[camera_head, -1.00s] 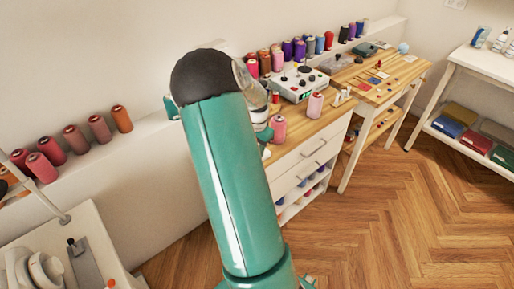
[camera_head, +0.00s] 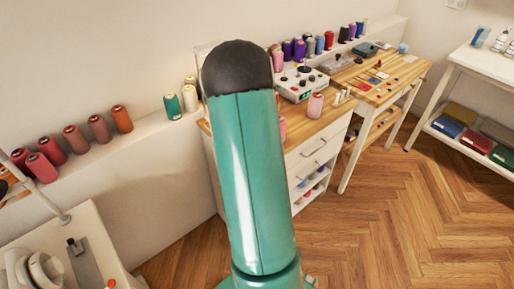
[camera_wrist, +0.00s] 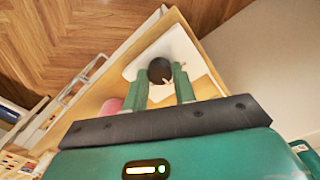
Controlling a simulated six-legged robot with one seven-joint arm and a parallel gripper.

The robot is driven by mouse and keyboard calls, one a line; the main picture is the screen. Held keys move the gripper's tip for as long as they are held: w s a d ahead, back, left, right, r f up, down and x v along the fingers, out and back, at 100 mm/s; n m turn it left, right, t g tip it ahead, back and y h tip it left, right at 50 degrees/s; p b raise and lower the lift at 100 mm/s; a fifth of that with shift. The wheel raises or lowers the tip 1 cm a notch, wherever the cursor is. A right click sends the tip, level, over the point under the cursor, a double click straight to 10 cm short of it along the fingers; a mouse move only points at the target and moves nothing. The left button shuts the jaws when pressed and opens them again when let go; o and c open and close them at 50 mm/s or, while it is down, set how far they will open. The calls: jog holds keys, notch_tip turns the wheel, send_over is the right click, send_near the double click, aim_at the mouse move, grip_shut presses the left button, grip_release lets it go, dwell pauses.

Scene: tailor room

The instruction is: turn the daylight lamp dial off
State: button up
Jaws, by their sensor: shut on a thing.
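In the wrist view a round black dial (camera_wrist: 159,69) sits on a white rounded plate (camera_wrist: 178,45) on the wooden worktop. The two green fingers of my gripper (camera_wrist: 161,72) stand on either side of the dial and are shut on it. Any mark on the dial is too small to read, so its setting cannot be told. In the head view my raised green arm hides the gripper and the dial.
A white box with black knobs (camera_head: 300,82) stands on the wooden counter, with a pink spool (camera_head: 315,106) beside it. Several spools line the back ledge. A pink spool (camera_wrist: 112,106) is left of the fingers. Floor to the right is clear (camera_head: 430,210).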

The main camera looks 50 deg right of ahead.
jog(key=n, duration=0.4)
jog(key=shift+n, duration=0.4)
jog(key=n, duration=0.4)
jog(key=shift+n, duration=0.3)
jog(key=o, duration=1)
notch_tip(320, 180, up, 14)
